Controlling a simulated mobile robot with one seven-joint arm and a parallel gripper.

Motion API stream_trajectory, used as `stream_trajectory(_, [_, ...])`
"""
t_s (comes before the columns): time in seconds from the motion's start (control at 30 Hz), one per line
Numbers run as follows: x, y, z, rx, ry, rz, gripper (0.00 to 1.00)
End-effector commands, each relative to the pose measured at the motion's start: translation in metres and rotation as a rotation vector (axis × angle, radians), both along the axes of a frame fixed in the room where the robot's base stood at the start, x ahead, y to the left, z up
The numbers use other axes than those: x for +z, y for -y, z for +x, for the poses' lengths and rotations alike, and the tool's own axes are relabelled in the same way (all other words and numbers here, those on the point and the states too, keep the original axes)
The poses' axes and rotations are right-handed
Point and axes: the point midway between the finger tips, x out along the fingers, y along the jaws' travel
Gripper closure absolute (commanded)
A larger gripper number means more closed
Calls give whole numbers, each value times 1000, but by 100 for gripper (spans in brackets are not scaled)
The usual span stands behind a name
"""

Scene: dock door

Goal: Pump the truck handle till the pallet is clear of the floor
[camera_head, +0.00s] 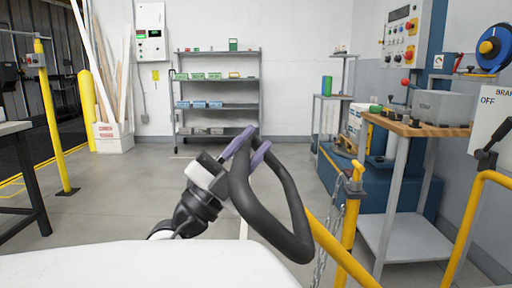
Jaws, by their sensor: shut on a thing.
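The truck handle is a black loop grip (292,218) near the middle of the head view, tilted, with a yellow bar (338,254) running from it down to the right. My gripper (250,148), with purple fingers, is shut on the upper left part of the loop. My arm reaches up to it from below left. The pallet and the truck's forks are not in view, so their height above the floor cannot be told.
A yellow post (350,220) with a chain stands close right of the handle. Further right are a wooden-topped bench (418,127) and a yellow rail (466,225). A grey shelf rack (218,105) stands at the back wall. Open floor (115,200) lies to the left.

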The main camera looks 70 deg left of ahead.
Motion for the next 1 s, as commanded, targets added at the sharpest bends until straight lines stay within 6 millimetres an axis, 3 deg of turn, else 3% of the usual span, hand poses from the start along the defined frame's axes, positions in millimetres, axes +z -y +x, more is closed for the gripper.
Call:
stream_trajectory(0.2, [1, -1, -4, 8, 8, -2, 100])
stream_trajectory(0.23, [2, -1, -4, 8, 8, -2, 71])
stream_trajectory(0.37, [1, -1, -3, 6, 6, -2, 54])
stream_trajectory(0.8, [2, -1, -1, 3, 3, -1, 53])
stream_trajectory(1.0, [23, 0, -1, 4, 3, 3, 53])
